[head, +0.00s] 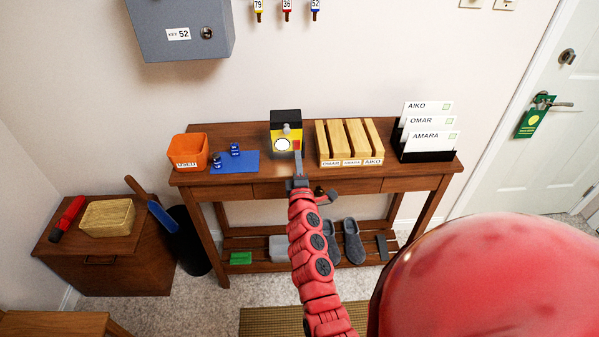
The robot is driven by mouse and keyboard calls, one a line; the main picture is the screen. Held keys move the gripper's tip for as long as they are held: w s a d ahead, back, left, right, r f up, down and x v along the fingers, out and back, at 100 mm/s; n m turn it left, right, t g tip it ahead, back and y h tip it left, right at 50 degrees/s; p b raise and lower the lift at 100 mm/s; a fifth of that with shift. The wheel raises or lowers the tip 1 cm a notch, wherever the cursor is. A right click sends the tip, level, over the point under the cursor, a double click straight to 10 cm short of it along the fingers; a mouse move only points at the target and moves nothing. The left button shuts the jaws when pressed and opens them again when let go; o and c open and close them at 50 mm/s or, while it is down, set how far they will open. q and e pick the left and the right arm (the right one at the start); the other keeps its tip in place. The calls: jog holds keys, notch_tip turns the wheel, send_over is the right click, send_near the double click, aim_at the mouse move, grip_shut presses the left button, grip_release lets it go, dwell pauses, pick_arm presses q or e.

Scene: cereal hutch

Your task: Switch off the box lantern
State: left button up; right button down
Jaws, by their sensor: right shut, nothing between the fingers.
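The box lantern (285,122) stands on the wooden console table, a yellow box with a black top and a small grey handle or knob above. Its round front lamp (281,145) looks bright white, as if lit. A small reddish spot shows on its front, right of the lamp, partly behind my gripper. My right gripper (298,160) is shut and empty, its narrow tip close in front of the lantern's lower right side. I cannot tell whether it touches. My left gripper is not in view.
A slotted wooden rack (349,140) stands close right of the lantern, and a card holder (427,152) is further right. A blue mat (236,168) with small blue items and an orange bin (188,150) are to the left. A grey key box (182,28) hangs above.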

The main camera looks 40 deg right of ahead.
aim_at(297, 143)
jog(key=shift+x, duration=1.65)
